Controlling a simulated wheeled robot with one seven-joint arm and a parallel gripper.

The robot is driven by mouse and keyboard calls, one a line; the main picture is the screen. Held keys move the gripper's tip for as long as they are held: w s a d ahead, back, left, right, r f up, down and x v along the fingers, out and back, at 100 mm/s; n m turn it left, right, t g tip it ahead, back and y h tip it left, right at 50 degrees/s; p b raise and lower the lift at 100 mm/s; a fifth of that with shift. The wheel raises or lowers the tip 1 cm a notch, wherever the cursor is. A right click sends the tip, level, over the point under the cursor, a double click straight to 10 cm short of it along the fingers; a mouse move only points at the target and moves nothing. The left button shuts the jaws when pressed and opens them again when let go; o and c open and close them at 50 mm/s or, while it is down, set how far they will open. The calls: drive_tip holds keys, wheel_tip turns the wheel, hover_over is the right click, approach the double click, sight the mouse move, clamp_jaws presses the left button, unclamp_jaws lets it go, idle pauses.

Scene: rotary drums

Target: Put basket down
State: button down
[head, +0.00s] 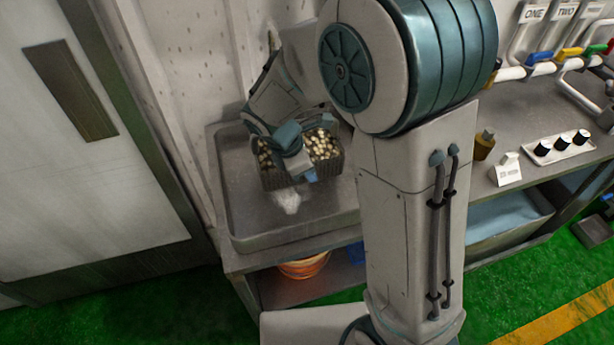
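The basket (335,160) is dark and mesh-like, filled with small pale rounded pieces. It is upright, over or on the grey metal tray (240,215) on the left end of the bench. Whether its bottom touches the tray is unclear. My gripper (308,177) is at the middle of the basket, over its near side, and covers part of it. The fingertips are small and partly hidden, so I cannot tell whether they are closed on the basket.
A white patch (287,200) shows on the tray in front of the basket. An orange round container (304,267) sits below. A wall is behind the tray.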

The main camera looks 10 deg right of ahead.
drive_tip(key=shift+w+f, duration=0.4)
drive_tip(key=shift+w, duration=0.35)
drive_tip(key=shift+f, duration=0.2)
drive_tip(key=shift+f+p, duration=0.35)
drive_tip(key=shift+f, duration=1.5)
drive_tip(key=shift+f, duration=0.15)
drive_tip(key=c, duration=1.6)
unclamp_jaws()
drive_tip(key=shift+c, duration=0.2)
